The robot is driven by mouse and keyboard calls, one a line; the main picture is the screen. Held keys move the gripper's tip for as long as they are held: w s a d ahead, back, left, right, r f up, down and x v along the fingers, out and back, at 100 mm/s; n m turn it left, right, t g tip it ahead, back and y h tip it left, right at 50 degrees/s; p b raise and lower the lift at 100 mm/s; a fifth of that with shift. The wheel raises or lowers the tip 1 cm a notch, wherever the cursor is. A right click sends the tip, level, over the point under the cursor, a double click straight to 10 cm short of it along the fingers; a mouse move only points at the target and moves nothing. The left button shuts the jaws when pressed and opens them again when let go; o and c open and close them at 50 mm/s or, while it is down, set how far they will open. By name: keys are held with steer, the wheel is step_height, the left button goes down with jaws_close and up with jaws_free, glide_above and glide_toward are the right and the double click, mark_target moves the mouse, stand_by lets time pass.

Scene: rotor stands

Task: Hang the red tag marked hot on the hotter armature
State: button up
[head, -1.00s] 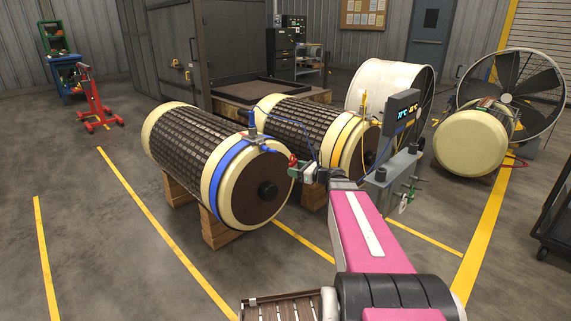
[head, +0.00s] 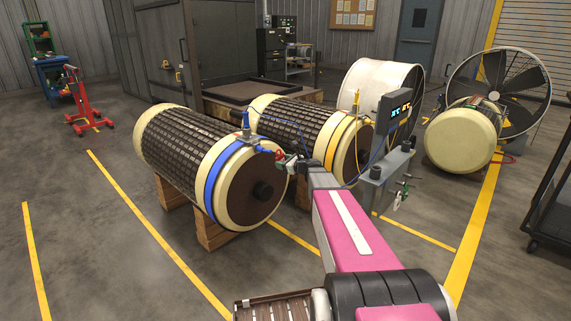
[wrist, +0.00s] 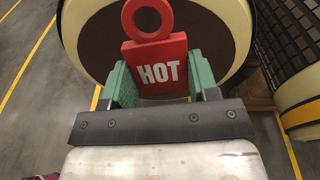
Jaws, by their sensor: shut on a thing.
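My gripper (head: 287,161) is shut on the red tag (head: 279,154). In the wrist view, the tag (wrist: 162,56) reads HOT and stands upright between the green fingers (wrist: 160,82), its ring at the top. Behind it is the brown end face of an armature. In the head view, the blue-banded armature (head: 240,196) is left of and behind the gripper. The tag is close to a blue fitting (head: 264,150) at its top front rim; I cannot tell if they touch. The yellow-banded armature (head: 302,112) lies to the right.
A grey meter (head: 394,112) shows a blue and an orange readout, too small to read surely. A grey box with fittings (head: 385,172) is right of my arm. A large fan (head: 500,88) and cream drum (head: 462,140) stand farther right.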

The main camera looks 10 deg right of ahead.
steer(key=shift+x, duration=1.6)
steer(key=shift+f+x, duration=0.1)
steer(key=shift+x, duration=1.15)
steer(key=shift+f+x, duration=0.15)
steer(key=shift+x, duration=1.05)
steer(key=shift+d+f, duration=0.1)
steer(key=shift+f, duration=0.1)
stand_by(0.4)
steer(key=o, duration=1)
steer(key=shift+s, duration=0.1)
steer(key=shift+v, duration=4.4)
steer(key=shift+r, duration=0.1)
